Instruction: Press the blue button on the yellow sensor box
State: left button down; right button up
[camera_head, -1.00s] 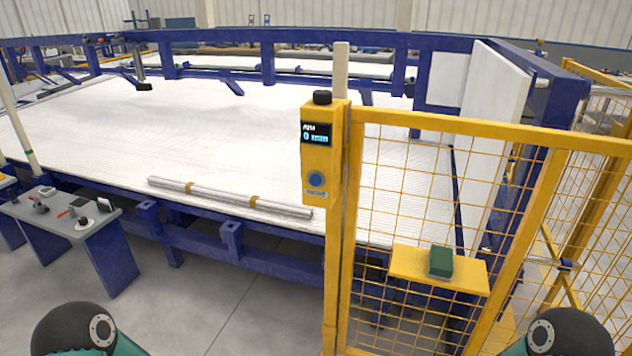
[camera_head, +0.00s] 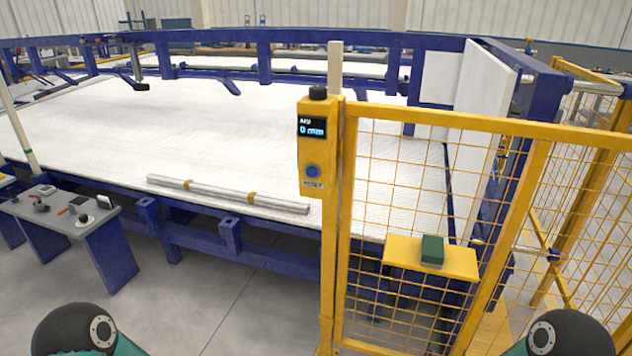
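The yellow sensor box (camera_head: 314,148) is fixed on a yellow fence post in the middle of the camera_head view. It has a black cap on top and a small dark display (camera_head: 312,127) with blue characters reading "0" and a unit. The round blue button (camera_head: 313,171) is on its front face, below the display, with a small label under it. Nothing covers the button. Only dark and green rounded arm parts of mine show at the bottom left and bottom right. Neither gripper is in view.
A yellow mesh fence (camera_head: 410,190) runs right from the post, with a yellow shelf (camera_head: 400,250) holding a green block (camera_head: 432,250). Behind is a white table (camera_head: 230,130) in a blue frame with a strapped pipe bundle (camera_head: 225,194). A grey control desk (camera_head: 70,225) stands left. Grey floor is clear between.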

aim_at(311, 171)
jog(key=k, duration=1.1)
jog(key=u, duration=0.55)
jog(key=i, duration=2.35)
jog(key=z, duration=0.6)
